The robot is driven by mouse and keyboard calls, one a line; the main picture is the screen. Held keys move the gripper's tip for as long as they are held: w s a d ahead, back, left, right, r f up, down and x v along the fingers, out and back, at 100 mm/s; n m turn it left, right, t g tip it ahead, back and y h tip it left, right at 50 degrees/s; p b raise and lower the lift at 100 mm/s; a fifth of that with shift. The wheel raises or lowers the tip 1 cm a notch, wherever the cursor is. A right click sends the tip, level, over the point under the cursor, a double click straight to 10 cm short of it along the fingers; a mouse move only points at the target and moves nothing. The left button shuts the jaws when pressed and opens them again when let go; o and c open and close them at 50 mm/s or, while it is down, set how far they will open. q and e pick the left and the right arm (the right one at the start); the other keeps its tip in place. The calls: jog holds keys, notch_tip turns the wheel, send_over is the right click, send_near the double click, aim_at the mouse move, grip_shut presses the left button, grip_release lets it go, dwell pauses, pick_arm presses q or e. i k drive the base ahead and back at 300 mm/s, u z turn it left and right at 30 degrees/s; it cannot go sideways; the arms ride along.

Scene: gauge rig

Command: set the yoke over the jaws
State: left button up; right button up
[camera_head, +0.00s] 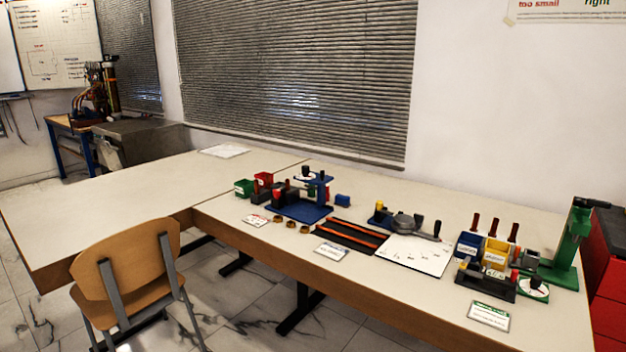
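A gauge rig with a flat blue base (300,211) stands on the table left of the middle. A raised blue piece with dark knobs (313,180) stands at its back right; it looks like the yoke, but I cannot be sure. Dark blocks (281,195) sit on the left part of the base and may be the jaws. They are too small to tell apart, and I cannot tell whether the blue piece is over them. Neither of my grippers is in view.
Red and green bins (244,187) stand left of the rig, and several brass rings (291,225) lie in front. Right are a black tray with orange strips (347,237), a white board (414,254) and a green press (571,245). A wooden chair (127,270) stands before the table.

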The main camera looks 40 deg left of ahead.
aim_at(320, 179)
jog(key=z, duration=0.2)
jog(key=k, duration=0.4)
jog(key=u, duration=1.2)
jog(key=i, duration=0.85)
jog(key=u, duration=0.15)
